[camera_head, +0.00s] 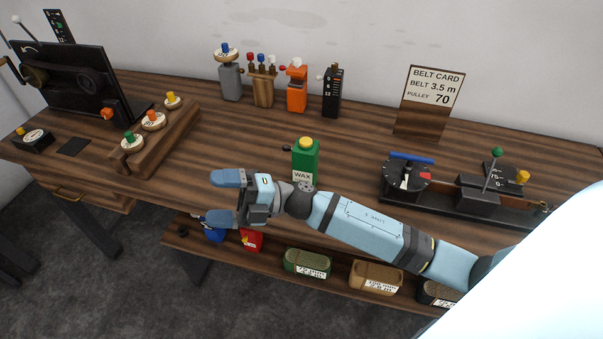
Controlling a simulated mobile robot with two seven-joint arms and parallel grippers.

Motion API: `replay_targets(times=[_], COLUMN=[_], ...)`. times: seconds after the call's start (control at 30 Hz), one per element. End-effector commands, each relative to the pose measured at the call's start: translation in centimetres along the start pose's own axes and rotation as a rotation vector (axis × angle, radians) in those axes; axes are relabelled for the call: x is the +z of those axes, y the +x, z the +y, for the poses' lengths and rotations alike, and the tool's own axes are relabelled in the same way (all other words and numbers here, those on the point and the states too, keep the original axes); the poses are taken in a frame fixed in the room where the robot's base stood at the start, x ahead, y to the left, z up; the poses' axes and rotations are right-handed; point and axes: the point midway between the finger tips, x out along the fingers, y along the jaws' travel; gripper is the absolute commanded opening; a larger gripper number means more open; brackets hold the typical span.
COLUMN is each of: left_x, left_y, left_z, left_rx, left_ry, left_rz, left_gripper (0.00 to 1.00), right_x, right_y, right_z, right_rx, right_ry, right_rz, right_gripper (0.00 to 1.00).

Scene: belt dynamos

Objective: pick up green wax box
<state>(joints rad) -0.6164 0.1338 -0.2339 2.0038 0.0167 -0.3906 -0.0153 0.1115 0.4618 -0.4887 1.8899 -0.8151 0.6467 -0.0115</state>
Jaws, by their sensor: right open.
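The green wax box (307,160) stands upright near the middle of the table, with a yellow cap on top and a white label reading WAX. The lower part of the box is hidden behind my right arm's wrist. My right gripper (222,198) is open and empty. It points left, at the table's front edge, to the left of and nearer than the box, apart from it. My left gripper does not show.
A wooden block with coloured knobs (153,143) lies left of the gripper. Several small containers, including an orange one (297,88), stand along the back. A belt card (430,95) and a dark mechanism (455,198) are at right. Bins (307,263) sit on a lower shelf.

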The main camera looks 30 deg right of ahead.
Motion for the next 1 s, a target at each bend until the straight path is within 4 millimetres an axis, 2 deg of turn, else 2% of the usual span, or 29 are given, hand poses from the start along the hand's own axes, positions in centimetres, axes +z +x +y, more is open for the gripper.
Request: replay_targets(times=[0.07,0.17,0.27,0.3,0.4,0.5,0.6,0.73,0.8,0.87,1.0], left_x=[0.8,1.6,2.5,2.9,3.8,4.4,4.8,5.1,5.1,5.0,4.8], left_y=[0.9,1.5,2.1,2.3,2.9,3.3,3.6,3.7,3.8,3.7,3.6], left_z=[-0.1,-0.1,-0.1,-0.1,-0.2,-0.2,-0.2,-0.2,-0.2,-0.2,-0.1], left_rx=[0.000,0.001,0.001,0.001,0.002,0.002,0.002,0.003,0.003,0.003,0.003], left_ry=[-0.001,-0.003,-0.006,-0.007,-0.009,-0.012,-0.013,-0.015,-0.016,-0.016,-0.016], left_rz=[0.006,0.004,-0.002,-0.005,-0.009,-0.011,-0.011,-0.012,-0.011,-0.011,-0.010], left_gripper=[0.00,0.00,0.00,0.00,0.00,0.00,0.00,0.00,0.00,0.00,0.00], right_x=[0.3,1.3,3.6,5.0,8.8,12.2,14.6,16.1,16.4,16.6,16.8], right_y=[0.4,-0.6,-3.1,-4.5,-8.4,-12.2,-15.3,-17.8,-18.5,-19.0,-19.8], right_z=[0.1,-0.1,0.0,0.3,2.3,5.5,8.9,12.0,12.7,12.6,10.3], right_rx=[-0.134,-0.341,-0.595,-0.711,-1.009,-1.290,-1.515,-1.693,-1.738,-1.756,-1.758], right_ry=[-0.199,-0.411,-0.589,-0.648,-0.759,-0.807,-0.813,-0.793,-0.784,-0.778,-0.775], right_rz=[0.209,0.443,0.642,0.708,0.828,0.886,0.899,0.888,0.884,0.883,0.885], right_gripper=[0.94,0.94,0.94,0.94,0.94,0.94,0.94,0.94,0.94,0.94,0.94])
